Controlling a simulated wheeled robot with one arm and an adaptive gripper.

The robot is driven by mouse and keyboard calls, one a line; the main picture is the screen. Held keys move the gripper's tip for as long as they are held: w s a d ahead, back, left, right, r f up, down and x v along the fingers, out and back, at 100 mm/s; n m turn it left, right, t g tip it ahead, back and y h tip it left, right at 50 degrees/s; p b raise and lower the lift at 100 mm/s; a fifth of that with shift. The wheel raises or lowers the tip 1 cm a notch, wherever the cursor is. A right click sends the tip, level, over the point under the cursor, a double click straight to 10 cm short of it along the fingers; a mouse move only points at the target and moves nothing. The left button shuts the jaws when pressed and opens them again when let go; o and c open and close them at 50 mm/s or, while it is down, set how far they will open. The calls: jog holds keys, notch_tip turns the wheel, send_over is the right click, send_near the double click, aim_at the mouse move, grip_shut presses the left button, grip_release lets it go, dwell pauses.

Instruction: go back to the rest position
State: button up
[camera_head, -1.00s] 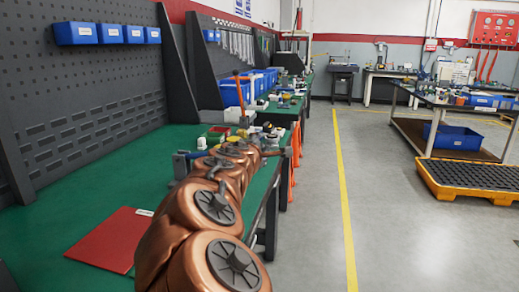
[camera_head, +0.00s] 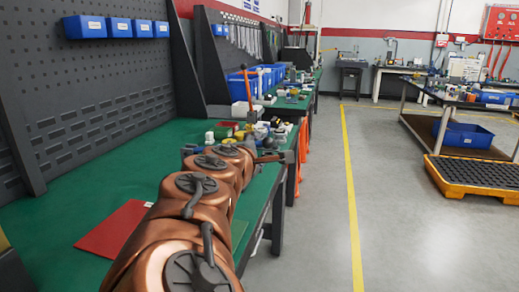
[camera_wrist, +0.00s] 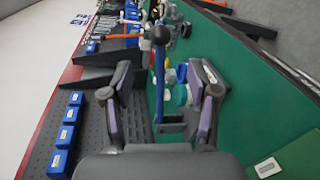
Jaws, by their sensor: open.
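My copper-coloured arm reaches forward over the green-topped workbench (camera_head: 95,190) in the head view. My gripper (camera_head: 285,157) is at its far end, near the bench's right edge, small in that view. Beyond the fingers, a blue rod with a dark ball (camera_wrist: 159,36) and several small parts show on the bench. I cannot tell how far they are from the fingertips.
A red folder (camera_head: 113,230) lies on the bench left of my arm. Small fittings and blue bins (camera_head: 240,86) crowd the bench beyond. A dark pegboard (camera_head: 90,100) stands along the left. Grey floor with a yellow line (camera_head: 351,190) is clear at right; a yellow spill pallet (camera_head: 470,188) stands farther right.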

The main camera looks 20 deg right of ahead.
jog(key=shift+s+a, duration=0.2)
jog(key=shift+s, duration=0.05)
dwell(0.3)
jog(key=s+d+m+g+y+p, duration=0.1)
jog(key=s+d+m+g+p, duration=0.35)
jog(key=s+p, duration=0.3)
jog(key=s+d+m+g+y+p, duration=0.1)
jog(key=s+d+m+g+p, duration=0.4)
jog(key=s, duration=0.3)
jog(key=s+a+r+m+g+y+p, duration=0.1)
jog(key=s+a+y+p, duration=0.1)
jog(key=s+a+p, duration=0.2)
jog(key=s+a+r+m+g+y+p, duration=0.1)
jog(key=s+a+p, duration=0.3)
jog(key=s, duration=0.6)
jog(key=s+a+r+m+g+y+p, duration=0.1)
jog(key=s+a+m+g+y+p, duration=0.1)
jog(key=s+p, duration=0.5)
jog(key=shift+s+a+g+y+p, duration=0.4)
jog(key=shift+a+g+y, duration=0.25)
jog(key=shift+a+y, duration=0.3)
